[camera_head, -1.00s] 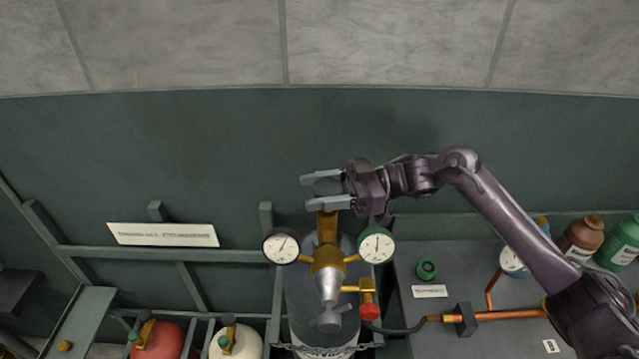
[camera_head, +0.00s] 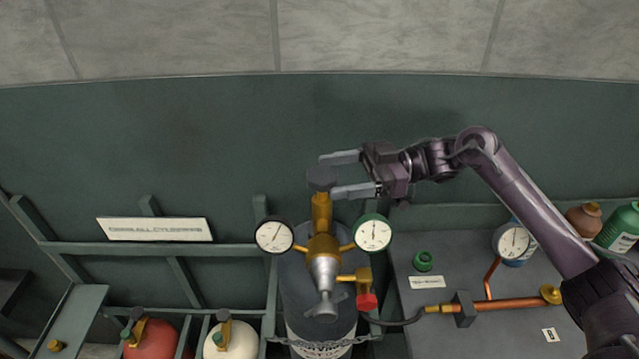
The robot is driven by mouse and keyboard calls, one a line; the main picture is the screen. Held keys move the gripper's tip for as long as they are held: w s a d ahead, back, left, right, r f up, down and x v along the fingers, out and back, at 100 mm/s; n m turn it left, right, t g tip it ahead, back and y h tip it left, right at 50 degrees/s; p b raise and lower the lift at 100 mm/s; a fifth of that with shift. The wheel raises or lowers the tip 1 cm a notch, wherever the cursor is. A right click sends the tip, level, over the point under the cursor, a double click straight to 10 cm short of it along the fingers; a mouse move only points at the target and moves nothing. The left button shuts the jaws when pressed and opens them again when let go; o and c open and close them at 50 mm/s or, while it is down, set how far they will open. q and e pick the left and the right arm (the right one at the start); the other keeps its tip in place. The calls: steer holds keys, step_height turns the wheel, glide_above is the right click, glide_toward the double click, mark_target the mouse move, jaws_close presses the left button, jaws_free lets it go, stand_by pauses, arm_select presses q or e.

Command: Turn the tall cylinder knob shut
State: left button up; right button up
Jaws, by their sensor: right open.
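The tall grey cylinder (camera_head: 302,290) stands in the lower middle with a chain around it. A brass valve (camera_head: 322,248) with two round gauges (camera_head: 273,236) (camera_head: 372,233) sits on top. A dark round knob (camera_head: 321,178) tops the valve stem. My right gripper (camera_head: 341,175) is open, its two fingers pointing left near the knob, one beyond it and one on its near right side. I cannot tell whether they touch it. My left gripper is not in view.
A red knob (camera_head: 366,301) sits on the valve's right side. A copper pipe (camera_head: 505,305) and a green cap (camera_head: 423,261) are on the bench at right. A red cylinder (camera_head: 152,342) and a white cylinder (camera_head: 232,341) stand at lower left. A sign (camera_head: 155,229) hangs on the rack.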

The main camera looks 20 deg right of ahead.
steer(key=d+b, duration=0.1)
steer(key=d, duration=0.2)
steer(key=shift+s, duration=0.15)
steer(key=shift+r, duration=0.1)
